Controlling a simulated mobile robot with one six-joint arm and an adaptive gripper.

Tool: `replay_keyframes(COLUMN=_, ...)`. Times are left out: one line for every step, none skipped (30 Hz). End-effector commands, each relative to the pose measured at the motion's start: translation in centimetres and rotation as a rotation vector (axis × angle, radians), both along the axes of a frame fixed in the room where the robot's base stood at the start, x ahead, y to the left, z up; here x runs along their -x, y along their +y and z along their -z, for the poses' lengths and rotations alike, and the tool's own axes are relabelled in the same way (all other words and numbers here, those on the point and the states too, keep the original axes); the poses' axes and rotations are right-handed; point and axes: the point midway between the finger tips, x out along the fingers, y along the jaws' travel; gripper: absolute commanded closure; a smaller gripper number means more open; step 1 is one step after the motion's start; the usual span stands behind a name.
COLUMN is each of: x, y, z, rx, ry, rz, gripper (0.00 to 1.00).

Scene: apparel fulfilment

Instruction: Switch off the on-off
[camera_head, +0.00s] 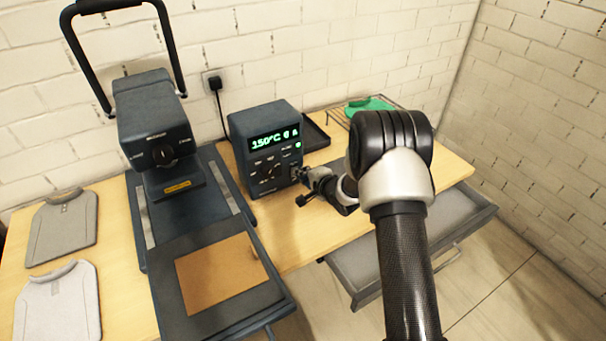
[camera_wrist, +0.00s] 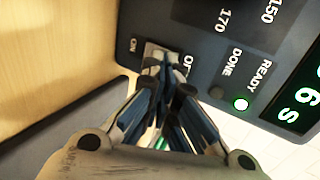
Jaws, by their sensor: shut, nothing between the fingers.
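The on-off switch (camera_wrist: 152,50) is a small light plate on the lower edge of the dark control box's front, between the printed words ON and OFF. The control box (camera_head: 238,142) stands on the table with a lit green display reading 150°C. My gripper (camera_head: 301,174) is at the lower right of the box's front. In the wrist view my gripper (camera_wrist: 168,65) is shut and empty, with its fingertips over the switch, on the side towards OFF. The fingertips hide part of the switch, so I cannot tell its position or whether they touch it.
A heat press (camera_head: 155,125) stands left of the box, its lower plate (camera_head: 270,295) reaching forward. Grey garment pieces (camera_head: 62,228) lie at far left. A dark tray (camera_head: 315,135) and a rack with green cloth (camera_head: 368,104) are behind. An open drawer (camera_head: 385,262) juts out at right.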

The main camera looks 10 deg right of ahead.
Motion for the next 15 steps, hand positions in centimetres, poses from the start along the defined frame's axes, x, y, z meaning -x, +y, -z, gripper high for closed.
replay_keyframes(x=0.00, y=0.00, z=-0.01, rx=0.000, ry=0.000, rz=0.000, gripper=1.00)
replay_keyframes(x=0.00, y=0.00, z=-0.02, rx=0.000, ry=0.000, rz=0.000, gripper=1.00)
replay_keyframes(x=-0.05, y=0.02, z=-0.09, rx=0.000, ry=0.000, rz=0.000, gripper=1.00)
replay_keyframes(x=-0.13, y=0.05, z=-0.19, rx=0.000, ry=0.000, rz=0.000, gripper=1.00)
replay_keyframes(x=-0.25, y=0.10, z=-0.33, rx=0.000, ry=0.000, rz=-0.001, gripper=1.00)
replay_keyframes(x=-0.47, y=0.17, z=-0.58, rx=0.000, ry=0.002, rz=-0.001, gripper=1.00)
replay_keyframes(x=-0.61, y=0.21, z=-0.80, rx=0.002, ry=0.007, rz=-0.001, gripper=1.00)
replay_keyframes(x=-0.60, y=0.17, z=-0.64, rx=0.002, ry=0.008, rz=0.000, gripper=1.00)
replay_keyframes(x=-0.57, y=0.16, z=-0.47, rx=0.002, ry=0.008, rz=0.000, gripper=1.00)
replay_keyframes(x=-0.56, y=0.16, z=-0.41, rx=0.002, ry=0.008, rz=0.000, gripper=1.00)
replay_keyframes(x=-0.56, y=0.17, z=-0.38, rx=0.002, ry=0.008, rz=0.000, gripper=1.00)
replay_keyframes(x=-0.55, y=0.17, z=-0.37, rx=0.002, ry=0.008, rz=0.000, gripper=1.00)
replay_keyframes(x=-0.55, y=0.17, z=-0.36, rx=0.002, ry=0.008, rz=0.000, gripper=1.00)
replay_keyframes(x=-0.55, y=0.17, z=-0.37, rx=0.002, ry=0.008, rz=0.000, gripper=1.00)
replay_keyframes(x=-0.55, y=0.17, z=-0.43, rx=0.002, ry=0.008, rz=0.000, gripper=1.00)
